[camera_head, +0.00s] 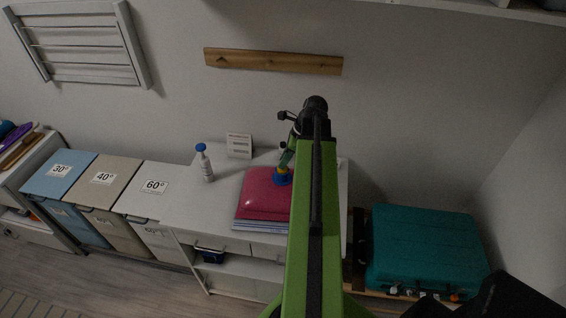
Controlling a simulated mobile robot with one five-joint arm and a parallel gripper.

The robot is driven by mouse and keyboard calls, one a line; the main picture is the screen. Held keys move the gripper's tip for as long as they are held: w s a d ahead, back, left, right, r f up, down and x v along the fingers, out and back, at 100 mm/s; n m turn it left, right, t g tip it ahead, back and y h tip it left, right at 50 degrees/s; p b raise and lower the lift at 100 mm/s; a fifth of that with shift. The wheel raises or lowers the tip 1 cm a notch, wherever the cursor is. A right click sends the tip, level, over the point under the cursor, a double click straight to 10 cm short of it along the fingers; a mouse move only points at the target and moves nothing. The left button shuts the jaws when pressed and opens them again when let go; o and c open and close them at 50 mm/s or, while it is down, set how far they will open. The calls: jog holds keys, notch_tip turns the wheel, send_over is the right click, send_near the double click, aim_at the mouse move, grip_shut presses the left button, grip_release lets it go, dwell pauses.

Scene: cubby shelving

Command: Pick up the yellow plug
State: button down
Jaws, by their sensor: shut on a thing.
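My gripper (283,177) is at the end of my green arm, over the pink folded item (265,196) on the white cabinet top. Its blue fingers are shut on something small.
A white spray bottle with a blue cap (205,166) and a small sign (239,146) stand at the back left of the cabinet top (185,210). Labelled laundry bins (105,182) stand at left. A teal case (425,250) is at right. My arm hides part of the cabinet.

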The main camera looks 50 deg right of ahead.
notch_tip(320, 180, up, 17)
jog(key=p, duration=1.5)
jog(key=shift+f+p, duration=0.2)
jog(key=shift+p, duration=0.2)
